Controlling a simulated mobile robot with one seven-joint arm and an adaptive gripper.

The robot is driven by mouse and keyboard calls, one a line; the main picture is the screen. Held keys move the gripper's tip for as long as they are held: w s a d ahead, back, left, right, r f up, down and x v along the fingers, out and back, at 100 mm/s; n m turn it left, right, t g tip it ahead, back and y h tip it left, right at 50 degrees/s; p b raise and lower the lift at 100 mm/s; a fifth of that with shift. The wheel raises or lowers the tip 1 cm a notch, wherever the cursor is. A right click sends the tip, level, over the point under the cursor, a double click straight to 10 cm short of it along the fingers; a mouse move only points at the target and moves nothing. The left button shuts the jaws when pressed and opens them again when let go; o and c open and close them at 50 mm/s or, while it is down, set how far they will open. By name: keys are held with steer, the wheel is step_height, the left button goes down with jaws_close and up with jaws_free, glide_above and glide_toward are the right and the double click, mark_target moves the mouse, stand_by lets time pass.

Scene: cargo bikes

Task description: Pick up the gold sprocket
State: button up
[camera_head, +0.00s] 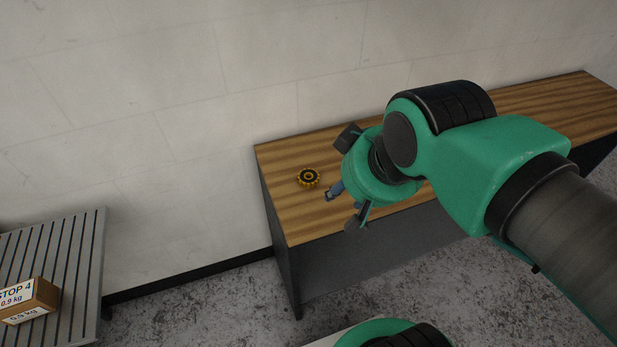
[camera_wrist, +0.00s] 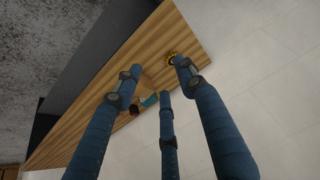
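The gold sprocket (camera_head: 308,178) is a small toothed gold ring with a dark centre. It lies flat on the wooden bench top (camera_head: 290,215), near its left end. In the wrist view the sprocket (camera_wrist: 171,57) shows at the top, just beyond the tip of the right finger, which partly covers it. My gripper (camera_head: 345,205) is to the right of the sprocket in the head view, apart from it. Its blue fingers are spread, with nothing between the tips in the wrist view (camera_wrist: 157,82).
A dark red object (camera_wrist: 134,106) and a teal object (camera_wrist: 150,100) sit on the bench, partly behind the fingers. A pale wall (camera_head: 150,110) runs behind the bench. A slatted grey surface (camera_head: 70,250) with a labelled cardboard box (camera_head: 30,302) stands at left.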

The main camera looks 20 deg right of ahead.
steer(key=shift+o, duration=0.3)
steer(key=o, duration=0.9)
steer(key=w+d+m+g+p, duration=0.1)
steer(key=w+m+g+p, duration=0.15)
steer(key=w+p, duration=1)
steer(key=w+f+g, duration=0.1)
steer(key=w+f, duration=0.3)
steer(key=w, duration=0.1)
steer(key=w+d+f+m+g, duration=0.1)
steer(key=w+f, duration=0.4)
steer(key=w, duration=0.1)
steer(key=w+d+f+g+p, duration=0.1)
steer(key=w+f, duration=0.3)
steer(key=w, duration=0.1)
steer(key=shift+w+d+f, duration=0.1)
steer(key=shift+w+f, duration=0.15)
steer(key=shift+w, duration=0.15)
